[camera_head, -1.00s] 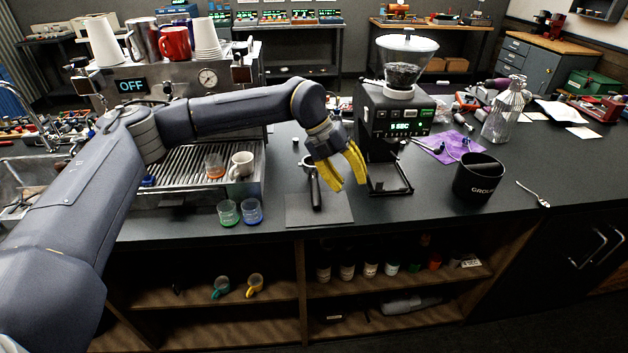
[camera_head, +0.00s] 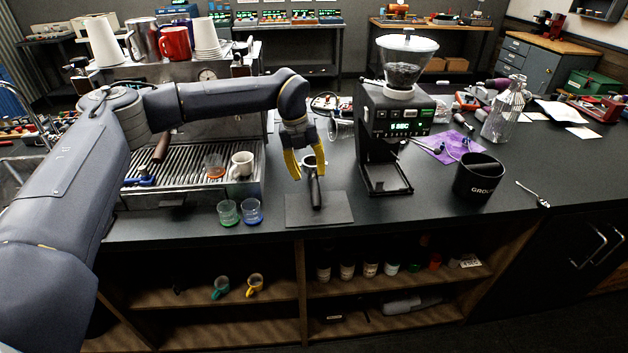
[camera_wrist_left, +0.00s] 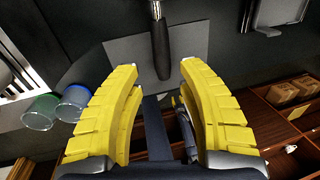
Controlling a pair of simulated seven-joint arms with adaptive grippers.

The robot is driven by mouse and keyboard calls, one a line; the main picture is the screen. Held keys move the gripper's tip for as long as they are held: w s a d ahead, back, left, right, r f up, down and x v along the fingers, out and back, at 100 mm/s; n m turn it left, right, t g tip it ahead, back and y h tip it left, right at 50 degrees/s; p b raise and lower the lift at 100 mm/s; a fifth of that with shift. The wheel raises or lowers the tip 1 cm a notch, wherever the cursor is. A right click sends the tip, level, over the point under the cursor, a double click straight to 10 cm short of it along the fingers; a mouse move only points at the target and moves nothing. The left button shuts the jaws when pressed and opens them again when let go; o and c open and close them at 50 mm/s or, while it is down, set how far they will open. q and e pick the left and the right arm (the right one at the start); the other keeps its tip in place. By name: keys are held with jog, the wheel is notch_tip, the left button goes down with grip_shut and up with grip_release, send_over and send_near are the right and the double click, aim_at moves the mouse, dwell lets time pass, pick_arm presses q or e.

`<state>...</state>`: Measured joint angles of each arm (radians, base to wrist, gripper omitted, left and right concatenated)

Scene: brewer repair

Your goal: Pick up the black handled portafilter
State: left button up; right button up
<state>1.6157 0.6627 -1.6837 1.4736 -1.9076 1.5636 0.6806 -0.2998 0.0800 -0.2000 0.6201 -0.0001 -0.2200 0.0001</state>
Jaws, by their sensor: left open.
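The black handled portafilter (camera_head: 315,190) lies on the counter with its handle over a grey mat (camera_head: 335,209), pointing to the counter's front edge. Its metal head is partly hidden by my gripper in the head view. My left gripper (camera_head: 306,177) is open and empty, with yellow fingers on either side of the portafilter near its head in the head view. In the left wrist view, the black handle (camera_wrist_left: 161,48) lies ahead of and between the open fingertips (camera_wrist_left: 158,68), apart from them. My right gripper is not in view.
A coffee grinder (camera_head: 385,140) stands just right of the portafilter. A green glass (camera_head: 228,212) and a blue glass (camera_head: 252,211) stand left of the mat. The espresso machine's drip tray (camera_head: 185,185) is further left. A black knock bin (camera_head: 479,178) stands at the right.

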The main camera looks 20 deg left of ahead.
aim_at(314, 189)
pick_arm(q)
jog(key=shift+w+d+f, duration=0.15)
jog(key=shift+d+f, duration=0.15)
jog(key=shift+f, duration=1.2)
jog(key=shift+w+d+f, duration=0.2)
jog(key=shift+d+f, duration=0.05)
jog(key=shift+f, duration=1.25)
jog(key=shift+w+d+f, duration=0.15)
jog(key=shift+d+f, duration=0.15)
jog(key=shift+f, duration=1.2)
jog(key=shift+c, duration=0.4)
jog(key=shift+r, duration=0.1)
grip_shut()
